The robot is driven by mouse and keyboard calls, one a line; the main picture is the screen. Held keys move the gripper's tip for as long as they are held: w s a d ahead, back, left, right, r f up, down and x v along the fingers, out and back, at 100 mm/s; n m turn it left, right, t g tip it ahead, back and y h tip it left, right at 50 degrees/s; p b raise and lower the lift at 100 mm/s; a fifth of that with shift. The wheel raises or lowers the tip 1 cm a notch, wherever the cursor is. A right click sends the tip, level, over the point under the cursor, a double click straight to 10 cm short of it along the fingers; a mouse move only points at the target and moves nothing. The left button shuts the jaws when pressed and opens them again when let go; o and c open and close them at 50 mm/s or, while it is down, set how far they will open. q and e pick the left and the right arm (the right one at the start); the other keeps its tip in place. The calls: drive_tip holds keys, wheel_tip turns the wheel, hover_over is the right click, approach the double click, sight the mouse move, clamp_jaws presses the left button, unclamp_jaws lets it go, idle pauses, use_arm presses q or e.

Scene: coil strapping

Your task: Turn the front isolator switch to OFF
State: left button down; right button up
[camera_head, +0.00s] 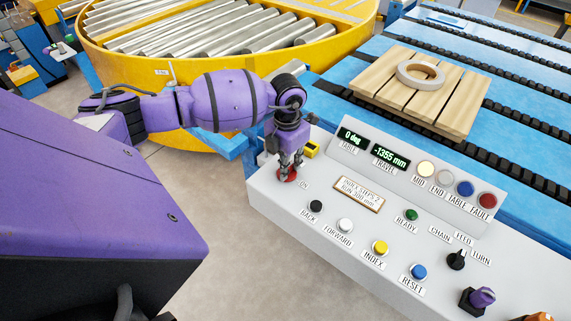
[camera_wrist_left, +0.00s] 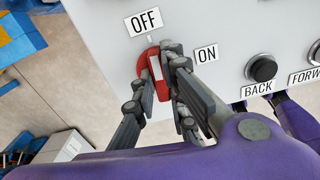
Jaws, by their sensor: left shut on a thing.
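The front isolator switch (camera_head: 286,175) is a red round switch at the near left corner of the grey control panel (camera_head: 275,197). In the left wrist view, its red handle (camera_wrist_left: 161,88) carries a white stripe and points roughly towards the OFF label (camera_wrist_left: 143,21). The ON label (camera_wrist_left: 207,53) is to its right. My left gripper (camera_head: 291,168) reaches down to the switch from above. In the left wrist view its fingers (camera_wrist_left: 155,78) are on both sides of the handle, shut on it, and hide part of the switch. My right gripper is not in view.
Push buttons, including BACK (camera_head: 316,206) and FORWARD (camera_head: 345,225), sit close to the switch. A yellow roller turntable (camera_head: 190,70) stands behind. A wooden pallet (camera_head: 455,112) with a ring-shaped coil (camera_head: 420,74) rests on the blue chain conveyor (camera_head: 345,75).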

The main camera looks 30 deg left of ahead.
use_arm(q)
drive_tip(key=shift+n, duration=0.7)
drive_tip(key=c, duration=1.8)
unclamp_jaws()
wheel_tip(320, 180, up, 12)
